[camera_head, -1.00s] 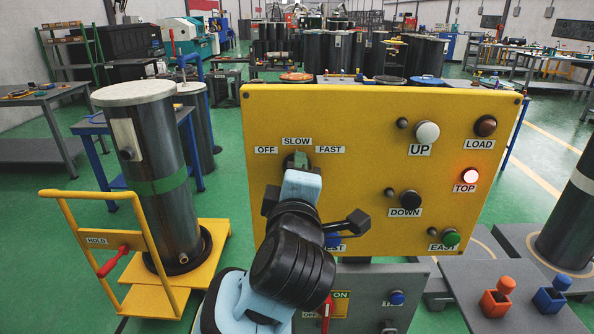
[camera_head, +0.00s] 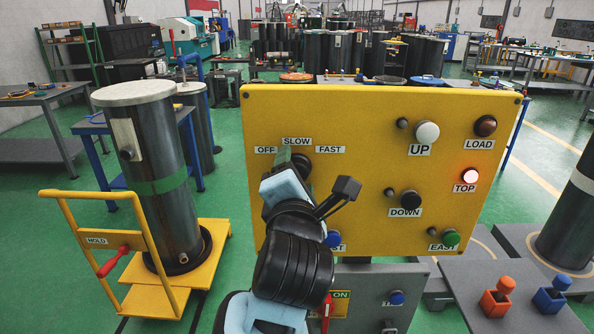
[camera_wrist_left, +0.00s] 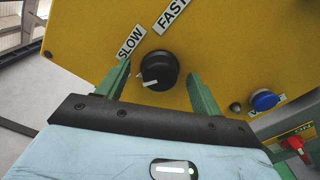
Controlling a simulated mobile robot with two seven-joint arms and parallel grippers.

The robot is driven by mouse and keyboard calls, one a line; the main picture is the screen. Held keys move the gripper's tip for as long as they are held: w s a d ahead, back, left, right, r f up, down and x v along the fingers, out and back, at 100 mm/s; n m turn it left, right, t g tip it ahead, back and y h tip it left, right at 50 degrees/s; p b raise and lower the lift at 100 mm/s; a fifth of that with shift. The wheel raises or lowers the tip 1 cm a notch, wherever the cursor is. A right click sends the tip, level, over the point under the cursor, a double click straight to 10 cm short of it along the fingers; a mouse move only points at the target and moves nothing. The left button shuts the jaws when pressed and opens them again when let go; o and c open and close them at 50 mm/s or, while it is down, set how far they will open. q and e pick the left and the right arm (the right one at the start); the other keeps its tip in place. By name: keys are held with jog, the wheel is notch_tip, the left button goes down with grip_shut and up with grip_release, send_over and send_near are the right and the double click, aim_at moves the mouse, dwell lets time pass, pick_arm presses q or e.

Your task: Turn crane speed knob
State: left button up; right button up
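The black crane speed knob (camera_wrist_left: 159,70) sits on the yellow panel, below the SLOW (camera_wrist_left: 131,43) and FAST labels. It also shows in the head view (camera_head: 301,161), partly behind my left gripper. In the head view the left gripper (camera_head: 287,156) is tilted, in front of the knob. My right gripper is not in view.
The yellow panel (camera_head: 360,115) also carries UP, DOWN, LOAD and EAST controls and a lit TOP lamp (camera_head: 470,175). A grey box (camera_head: 375,285) with switches stands below it. A yellow cart (camera_head: 200,265) bears a dark flanged cylinder (camera_head: 165,170) at left.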

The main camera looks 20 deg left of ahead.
pick_arm(q)
jog(key=shift+o, duration=0.5)
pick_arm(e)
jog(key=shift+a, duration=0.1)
pick_arm(q)
jog(key=p+v, duration=0.1)
jog(key=v, duration=0.5)
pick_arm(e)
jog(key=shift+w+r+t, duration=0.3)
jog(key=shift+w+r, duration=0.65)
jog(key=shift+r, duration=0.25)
pick_arm(q)
jog(key=shift+d, duration=0.1)
jog(key=b+x, duration=0.1)
jog(key=x, duration=0.5)
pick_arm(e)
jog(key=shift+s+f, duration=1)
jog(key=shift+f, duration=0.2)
